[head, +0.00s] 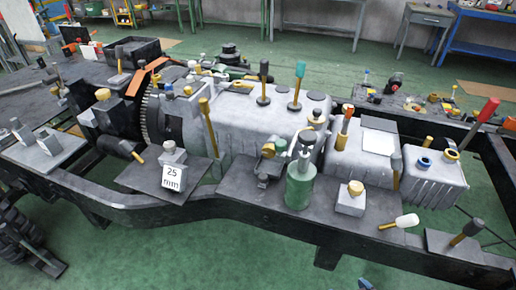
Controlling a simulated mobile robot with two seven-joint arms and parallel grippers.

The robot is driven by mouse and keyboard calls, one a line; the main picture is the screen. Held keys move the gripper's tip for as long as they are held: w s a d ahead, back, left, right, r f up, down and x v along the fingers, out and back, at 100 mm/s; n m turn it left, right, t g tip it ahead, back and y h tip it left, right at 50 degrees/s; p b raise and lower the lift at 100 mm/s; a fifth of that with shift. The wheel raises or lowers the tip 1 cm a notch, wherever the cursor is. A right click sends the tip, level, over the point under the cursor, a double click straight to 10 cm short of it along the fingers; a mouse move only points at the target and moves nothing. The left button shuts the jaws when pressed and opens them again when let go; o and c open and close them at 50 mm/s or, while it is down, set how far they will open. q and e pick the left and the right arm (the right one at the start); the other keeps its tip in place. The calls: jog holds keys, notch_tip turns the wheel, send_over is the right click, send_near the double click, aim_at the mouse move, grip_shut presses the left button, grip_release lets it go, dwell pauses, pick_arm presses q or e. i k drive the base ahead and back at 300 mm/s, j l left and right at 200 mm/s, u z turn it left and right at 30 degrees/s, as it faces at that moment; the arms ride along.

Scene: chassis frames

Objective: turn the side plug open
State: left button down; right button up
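A grey engine and gearbox assembly (240,125) lies along a black chassis frame. On its right end a grey block (432,185) carries a blue ring-shaped part (424,162) and a yellow one (450,156). A short brass-coloured piece (137,157) points out low on the left side of the assembly. I cannot tell which part is the side plug, or whether it is open or closed. Neither of my grippers is in view.
A green bottle-like can (299,185), a block marked 25 mm (173,177) and a white-headed mallet (400,221) stand or lie on the near plates. Upright tool handles rise from the assembly. The black frame rail (215,211) runs along the front. Green floor is clear in front.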

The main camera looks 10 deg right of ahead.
aim_at(269, 150)
jog(key=j, duration=0.65)
jog(key=i+j, duration=0.1)
jog(key=j, duration=0.6)
